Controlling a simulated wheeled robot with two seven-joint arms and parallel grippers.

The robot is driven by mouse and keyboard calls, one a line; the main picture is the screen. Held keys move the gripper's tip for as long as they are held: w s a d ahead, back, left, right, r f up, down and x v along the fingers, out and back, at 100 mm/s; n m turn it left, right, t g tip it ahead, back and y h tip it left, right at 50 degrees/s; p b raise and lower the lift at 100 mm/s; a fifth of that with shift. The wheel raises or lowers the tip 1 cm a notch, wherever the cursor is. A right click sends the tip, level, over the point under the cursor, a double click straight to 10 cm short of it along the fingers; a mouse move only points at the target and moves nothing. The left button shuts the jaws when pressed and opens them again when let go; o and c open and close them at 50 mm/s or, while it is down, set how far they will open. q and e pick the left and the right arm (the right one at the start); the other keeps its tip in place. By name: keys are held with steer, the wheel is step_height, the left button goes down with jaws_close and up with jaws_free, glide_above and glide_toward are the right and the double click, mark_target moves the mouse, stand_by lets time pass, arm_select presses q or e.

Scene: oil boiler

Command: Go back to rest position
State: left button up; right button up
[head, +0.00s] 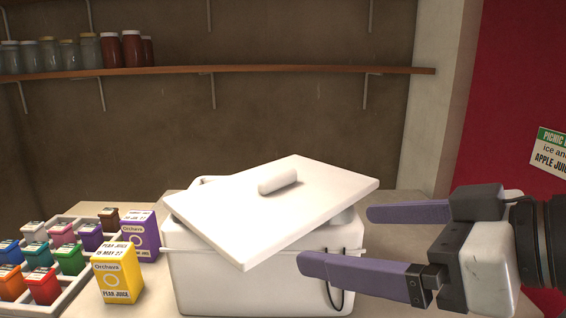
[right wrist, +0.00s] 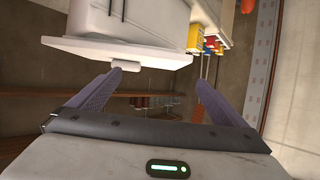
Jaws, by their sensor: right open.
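My right gripper (head: 335,239) comes in from the right in the head view. It is open, and nothing shows between its purple fingers. Its fingertips are beside the right side of a white cooler box (head: 245,278). A white lid (head: 220,205) with a bar handle (head: 278,175) lies askew and tilted on top of the box. In the right wrist view, the open fingers (right wrist: 158,77) point toward the lid (right wrist: 80,47), and the space between them looks empty. My left gripper is not in view.
A yellow juice carton (head: 118,278) and a purple carton (head: 140,235) stand left of the box. A white divided tray (head: 72,285) holds several small coloured cartons at the far left. A wooden shelf (head: 250,71) with several jars (head: 88,53) runs along the back wall.

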steer(key=w+d+f+m+g+h, duration=0.1)
steer(key=d+f+m+h, duration=0.1)
steer(key=f, duration=1.1)
steer(key=w+d+f+m+h, duration=0.1)
steer(key=d+f+m+h, duration=0.15)
steer(key=f, duration=0.95)
steer(key=s+d+f+m+g+h, duration=0.1)
steer(key=s+d+f+g+h, duration=0.2)
steer(key=s+f, duration=0.55)
steer(key=s+d+f+m+g+h, duration=0.1)
steer(key=s+d+f+g+h, duration=0.1)
steer(key=s+d+f, duration=0.55)
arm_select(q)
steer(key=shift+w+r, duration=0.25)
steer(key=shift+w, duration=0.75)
arm_select(e)
steer(key=w+a+f+t+y, duration=0.1)
steer(key=a+f+t, duration=0.1)
steer(key=f, duration=0.4)
steer(key=w+a+f+t+y, duration=0.1)
steer(key=w+a+f+t, duration=0.1)
steer(key=a+f, duration=0.3)
step_height(320, 180, down, 2)
steer(key=shift+w+a+f+t+y, duration=0.1)
steer(key=shift+w+a+t+y, duration=0.2)
steer(key=shift+t, duration=0.2)
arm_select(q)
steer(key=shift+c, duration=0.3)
arm_select(e)
steer(key=shift+c, duration=0.5)
